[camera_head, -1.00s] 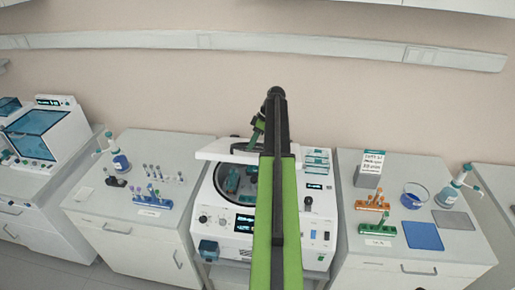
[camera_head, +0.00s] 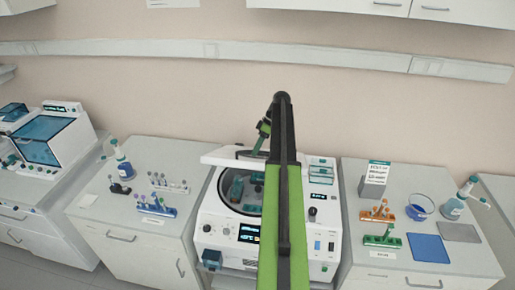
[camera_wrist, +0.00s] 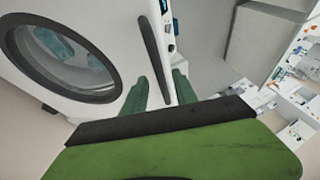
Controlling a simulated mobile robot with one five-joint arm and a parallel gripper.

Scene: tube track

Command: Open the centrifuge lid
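The centrifuge (camera_head: 216,232) stands at the centre, a white machine with a dark round chamber showing. Its white lid (camera_head: 212,157) is raised and tilted at the back of the machine. In the wrist view the lid (camera_wrist: 105,22) fills the upper left, with its round window and a long dark handle strip (camera_wrist: 154,45). My gripper (camera_head: 258,146) is at the lid, partly hidden behind my arm. In the wrist view its green fingers (camera_wrist: 163,80) are apart, with the strip's lower end between them and gaps visible. Contact cannot be told.
A left bench (camera_head: 105,205) holds tube racks and a bottle. A right bench (camera_head: 375,268) holds racks, a blue bowl (camera_head: 419,207) and flat pads. A wall rail (camera_head: 330,54) runs behind, and cabinets (camera_head: 470,10) hang above.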

